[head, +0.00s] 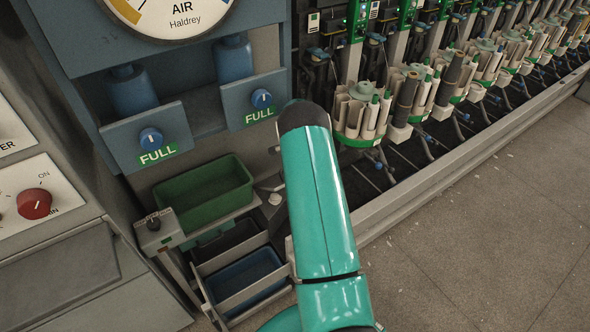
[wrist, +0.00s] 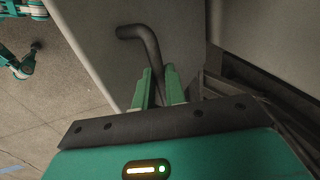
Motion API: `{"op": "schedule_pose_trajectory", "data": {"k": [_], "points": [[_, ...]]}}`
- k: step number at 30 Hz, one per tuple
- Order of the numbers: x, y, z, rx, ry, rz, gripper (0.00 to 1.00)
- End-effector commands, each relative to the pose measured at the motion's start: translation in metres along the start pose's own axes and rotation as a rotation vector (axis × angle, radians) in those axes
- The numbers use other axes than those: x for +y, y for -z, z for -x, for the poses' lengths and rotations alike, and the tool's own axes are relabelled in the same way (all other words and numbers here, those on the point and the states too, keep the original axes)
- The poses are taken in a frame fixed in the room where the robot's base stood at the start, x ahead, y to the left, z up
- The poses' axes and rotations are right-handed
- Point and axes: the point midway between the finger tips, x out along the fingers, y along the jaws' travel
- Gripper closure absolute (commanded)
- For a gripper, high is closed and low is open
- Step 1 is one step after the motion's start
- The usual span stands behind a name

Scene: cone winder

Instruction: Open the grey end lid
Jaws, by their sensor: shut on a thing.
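In the wrist view, a dark bent bar handle (wrist: 138,31) stands out from a plain light grey panel (wrist: 185,42), which looks like the grey end lid. My gripper (wrist: 158,82) has its two green fingers on either side of the lower end of this bar and is shut on it. The fingertips hide part of the bar. I cannot tell from this view how far the lid stands open. In the head view, my teal arm reaches forward and down, and neither my gripper nor the handle can be made out.
A dark edge (wrist: 214,22) separates the panel from another grey surface (wrist: 265,35) at right. In the head view, a green bin (head: 205,194) and a blue bin (head: 247,279) stand left of my arm. A row of winding units (head: 362,112) runs right.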

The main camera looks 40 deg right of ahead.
Motion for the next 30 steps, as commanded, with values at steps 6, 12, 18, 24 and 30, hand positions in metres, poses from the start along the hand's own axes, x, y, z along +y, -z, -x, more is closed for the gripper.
{"op": "schedule_pose_trajectory", "data": {"k": [6, 12, 18, 24, 30], "points": [[-0.0023, -0.0074, -0.0034, -0.010, -0.002, 0.004, 1.00], [-0.0021, -0.0074, -0.0037, -0.010, -0.003, 0.004, 0.78], [-0.0010, -0.0037, -0.0020, -0.006, -0.003, 0.002, 0.66], [-0.0001, -0.0021, -0.0011, -0.004, -0.003, 0.001, 0.66], [0.0001, -0.0012, -0.0007, -0.003, -0.003, 0.001, 0.66]]}}
